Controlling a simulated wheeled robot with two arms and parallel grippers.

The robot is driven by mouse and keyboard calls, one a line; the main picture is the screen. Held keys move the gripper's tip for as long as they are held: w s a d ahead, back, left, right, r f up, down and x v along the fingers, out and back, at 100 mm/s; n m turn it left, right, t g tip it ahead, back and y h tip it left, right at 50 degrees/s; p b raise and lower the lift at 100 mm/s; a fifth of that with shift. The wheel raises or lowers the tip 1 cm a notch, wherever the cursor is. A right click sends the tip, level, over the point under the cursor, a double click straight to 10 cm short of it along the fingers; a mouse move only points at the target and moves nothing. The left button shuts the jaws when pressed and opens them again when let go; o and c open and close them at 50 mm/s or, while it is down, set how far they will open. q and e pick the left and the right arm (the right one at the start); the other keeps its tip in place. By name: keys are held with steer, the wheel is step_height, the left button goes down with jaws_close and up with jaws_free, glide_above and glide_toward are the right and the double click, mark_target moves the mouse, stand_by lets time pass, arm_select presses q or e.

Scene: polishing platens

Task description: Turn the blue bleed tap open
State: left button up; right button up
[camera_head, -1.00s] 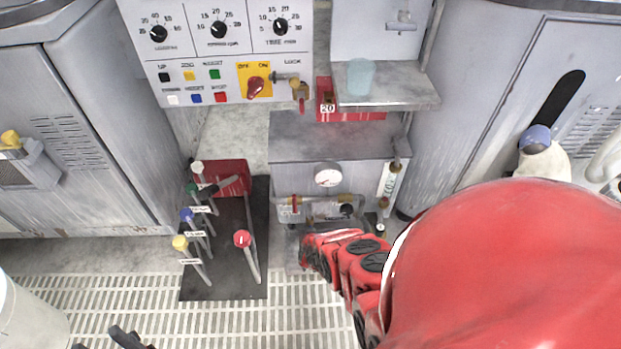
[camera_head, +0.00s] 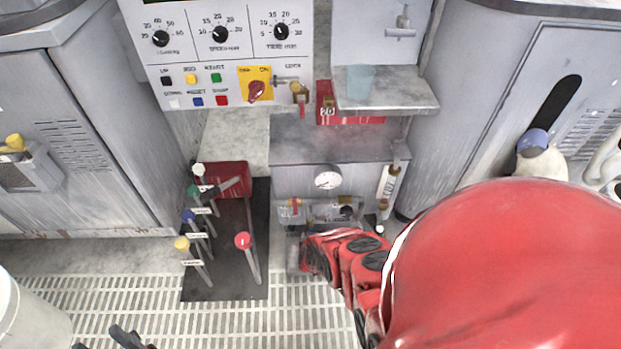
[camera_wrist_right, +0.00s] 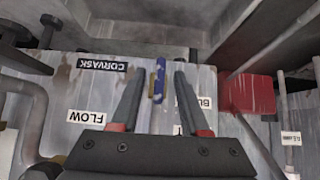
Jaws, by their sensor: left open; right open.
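The blue bleed tap (camera_wrist_right: 158,80), a narrow blue handle with brass beside it, shows in the right wrist view against a worn grey panel. My right gripper (camera_wrist_right: 158,76) is open, with one dark finger on each side of the tap. I see a gap at both sides and cannot tell how deep the tap sits between the fingers. In the head view my red right arm reaches to the low pipework under the gauge, and I cannot make out the tap there. My left gripper (camera_head: 126,338) is open at the lower left edge, away from the pipework.
Labels including FLOW (camera_wrist_right: 86,116) and CORVASK (camera_wrist_right: 102,65) are on the panel. A round gauge (camera_head: 327,178) sits above the pipework. Coloured-knob levers, one red (camera_head: 243,241), stand on a dark plate to the left. A shelf (camera_head: 390,97) holds a cup (camera_head: 360,80).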

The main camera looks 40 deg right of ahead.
steer(key=p+v, duration=1.1)
steer(key=v, duration=0.5)
steer(key=shift+p, duration=0.3)
steer(key=shift+w, duration=0.15)
